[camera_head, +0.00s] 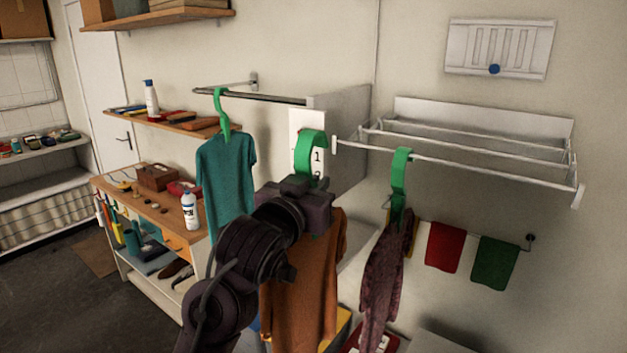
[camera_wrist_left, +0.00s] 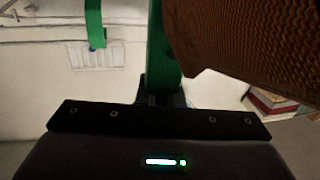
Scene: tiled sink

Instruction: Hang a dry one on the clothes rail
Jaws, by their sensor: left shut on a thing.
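My left gripper (camera_head: 312,188) is shut on the green hanger (camera_head: 311,145) of an orange-brown garment (camera_head: 305,275). The garment hangs below, partly hidden by my arm. In the left wrist view the hanger stem (camera_wrist_left: 163,50) rises between the fingers beside brown fabric (camera_wrist_left: 255,40). The hook is between the rail and the drying rack, in front of a numbered card. A teal shirt (camera_head: 228,185) hangs by a green hanger (camera_head: 221,112) on the dark clothes rail (camera_head: 265,97). A mottled maroon garment (camera_head: 383,280) hangs by another green hanger (camera_head: 400,175) on the white rack (camera_head: 480,166). My right gripper is not in view.
A grey panel (camera_head: 350,125) stands at the rail's right end. Red (camera_head: 445,247) and green cloths (camera_head: 494,262) hang on a low bar at right. A wooden bench (camera_head: 150,205) with a white bottle (camera_head: 190,210) is at left. Rail right of the teal shirt is clear.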

